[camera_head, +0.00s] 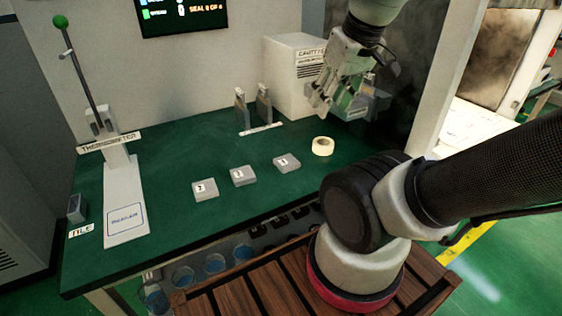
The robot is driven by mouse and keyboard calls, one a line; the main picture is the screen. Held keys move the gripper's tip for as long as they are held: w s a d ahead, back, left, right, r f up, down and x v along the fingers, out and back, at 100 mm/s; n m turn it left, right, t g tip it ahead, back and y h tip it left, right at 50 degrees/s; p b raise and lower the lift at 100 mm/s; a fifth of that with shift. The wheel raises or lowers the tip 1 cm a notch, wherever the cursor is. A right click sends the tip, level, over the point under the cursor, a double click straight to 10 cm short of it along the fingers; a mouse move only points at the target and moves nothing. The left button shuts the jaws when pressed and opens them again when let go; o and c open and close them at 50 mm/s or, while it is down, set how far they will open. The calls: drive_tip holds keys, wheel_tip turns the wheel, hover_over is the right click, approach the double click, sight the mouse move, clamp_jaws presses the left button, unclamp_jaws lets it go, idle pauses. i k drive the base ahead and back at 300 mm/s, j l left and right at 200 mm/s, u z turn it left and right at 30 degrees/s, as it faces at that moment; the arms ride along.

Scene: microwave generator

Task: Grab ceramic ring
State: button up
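The ceramic ring (322,146) is a short cream-coloured ring lying on the green table (235,141), right of the middle. My gripper (322,108) hangs above the table, behind the ring in the picture and in front of the white cavity box. It is apart from the ring. Its fingers point down and to the left, and they are small and partly blurred against the pale box, so I cannot tell their opening. Nothing clearly shows between them.
Several small grey numbered blocks (243,175) lie left of the ring. Two upright grey pieces (264,103) stand behind. The white cavity box (293,75) is at the back. A green-knobbed lever (80,75) stands far left. The table's middle left is clear.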

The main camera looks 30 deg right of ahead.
sight(321, 146)
drive_tip(key=k+j+z, duration=0.1)
drive_tip(key=j+z, duration=0.25)
drive_tip(key=k+j+z, duration=0.15)
drive_tip(key=j+z, duration=0.15)
drive_tip(key=j, duration=0.3)
